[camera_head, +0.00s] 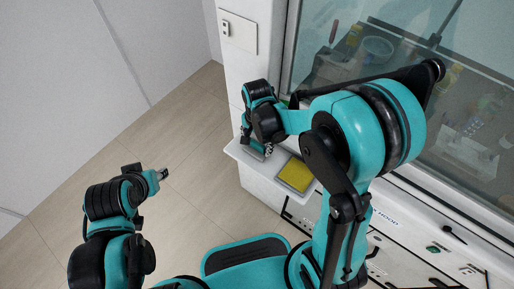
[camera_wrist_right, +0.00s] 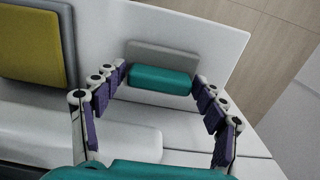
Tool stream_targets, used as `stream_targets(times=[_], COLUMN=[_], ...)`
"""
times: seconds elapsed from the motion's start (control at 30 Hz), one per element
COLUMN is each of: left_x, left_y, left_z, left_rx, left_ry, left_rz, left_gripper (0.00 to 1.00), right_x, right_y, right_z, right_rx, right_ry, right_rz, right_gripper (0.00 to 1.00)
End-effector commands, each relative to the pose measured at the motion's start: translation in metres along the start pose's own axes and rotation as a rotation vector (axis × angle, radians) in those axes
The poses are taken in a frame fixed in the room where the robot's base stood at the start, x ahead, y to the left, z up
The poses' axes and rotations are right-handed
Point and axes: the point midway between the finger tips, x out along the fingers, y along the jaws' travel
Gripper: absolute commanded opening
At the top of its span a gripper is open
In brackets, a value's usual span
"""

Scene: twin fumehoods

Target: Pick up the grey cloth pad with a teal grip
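The grey cloth pad (camera_wrist_right: 165,53) with its teal grip (camera_wrist_right: 160,79) is on a white ledge (camera_wrist_right: 225,35), in the upper middle of the right wrist view. My right gripper (camera_wrist_right: 160,76) is open, with one finger on each side of the teal grip and small gaps visible at both ends. In the head view my right gripper (camera_head: 264,150) is low over the ledge's left part, and the arm largely hides the pad. My left gripper (camera_head: 162,174) is over the floor at left, away from the ledge; its finger opening is too small to read.
A yellow pad in a grey frame (camera_head: 296,174) lies on the ledge just right of my right gripper; it also shows in the right wrist view (camera_wrist_right: 32,40). The fumehood glass (camera_head: 310,45) rises behind. The ledge's open edge drops to the floor (camera_head: 200,170).

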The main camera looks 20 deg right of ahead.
Motion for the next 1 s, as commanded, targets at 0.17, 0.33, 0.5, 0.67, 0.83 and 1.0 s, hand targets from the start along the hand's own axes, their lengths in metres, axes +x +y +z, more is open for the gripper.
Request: stream_targets(times=[0.17, 0.33, 0.5, 0.67, 0.83, 1.0], left_x=[0.0, 0.0, -0.002, -0.008, -0.02, -0.034], left_y=[0.0, 0.0, 0.0, 0.0, 0.0, 0.0], left_z=[0.0, 0.0, -0.001, -0.006, -0.014, -0.024], left_rx=[0.0, 0.0, 0.0, 0.0, 0.0, 0.0], left_ry=[0.0, 0.0, 0.0, 0.0, 0.0, 0.0], left_rz=[0.0, 0.0, 0.0, 0.0, 0.0, 0.0], left_gripper=[0.38, 0.38, 0.38, 0.38, 0.38, 0.38], right_x=[0.0, 0.0, -0.004, -0.021, -0.056, -0.098], right_y=[0.0, 0.0, 0.0, 0.0, 0.0, 0.0], right_z=[0.0, 0.0, 0.0, 0.0, 0.0, 0.0], right_rx=[0.0, 0.0, 0.0, 0.0, 0.0, 0.0], right_ry=[0.0, 0.0, 0.0, 0.0, 0.0, 0.0], right_rz=[0.0, 0.0, 0.0, 0.0, 0.0, 0.0], right_gripper=[0.31, 0.31, 0.31, 0.31, 0.31, 0.31])
